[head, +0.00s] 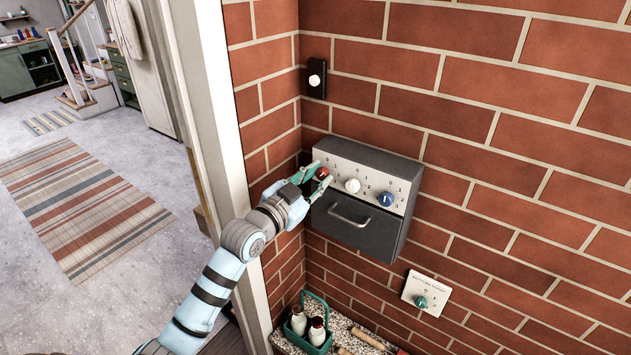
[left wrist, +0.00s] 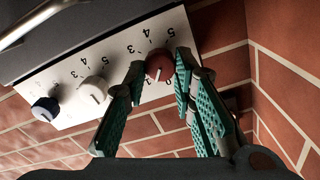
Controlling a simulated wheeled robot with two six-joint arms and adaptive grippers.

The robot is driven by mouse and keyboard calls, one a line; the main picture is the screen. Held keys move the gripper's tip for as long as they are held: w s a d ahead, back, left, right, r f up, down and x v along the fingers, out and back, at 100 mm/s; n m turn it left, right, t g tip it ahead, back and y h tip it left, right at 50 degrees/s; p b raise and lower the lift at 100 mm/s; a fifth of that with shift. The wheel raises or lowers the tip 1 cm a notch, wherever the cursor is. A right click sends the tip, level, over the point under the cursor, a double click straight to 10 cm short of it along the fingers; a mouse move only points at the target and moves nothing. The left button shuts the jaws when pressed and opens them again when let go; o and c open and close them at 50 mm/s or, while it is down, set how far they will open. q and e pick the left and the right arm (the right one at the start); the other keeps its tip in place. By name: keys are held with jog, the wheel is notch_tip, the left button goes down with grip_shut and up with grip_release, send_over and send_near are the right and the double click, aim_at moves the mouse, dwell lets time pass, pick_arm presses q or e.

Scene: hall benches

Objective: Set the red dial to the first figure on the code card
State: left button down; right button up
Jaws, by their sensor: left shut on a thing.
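The red dial (head: 322,173) is the leftmost of three dials on the pale sloping face of a dark grey wall box (head: 362,238). A white dial (head: 352,186) and a blue dial (head: 385,198) sit to its right. My left gripper (head: 318,174) has its teal fingers shut on the red dial. In the left wrist view the red dial (left wrist: 158,66) sits between the fingertips, its pale pointer line toward the picture's bottom. Figures surround the dials, upside down there; the one at the red pointer cannot be told. I see no code card. My right gripper is out of view.
The box has a metal handle (head: 348,216). A black plate with a white knob (head: 315,80) is above left. A white plate with a teal knob (head: 426,292) is below right. A teal bottle carrier (head: 318,349) stands below. A door frame (head: 213,110) is left.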

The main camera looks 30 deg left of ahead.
pick_arm(q)
jog(key=shift+m, duration=0.6)
jog(key=shift+r, duration=0.1)
jog(key=c, duration=1.7)
grip_release()
jog(key=o, duration=0.3)
jog(key=shift+w, duration=0.1)
jog(key=shift+o, duration=0.3)
jog(key=shift+w, duration=0.1)
jog(key=s+a, duration=0.1)
jog(key=s, duration=1.1)
jog(key=shift+a, duration=0.3)
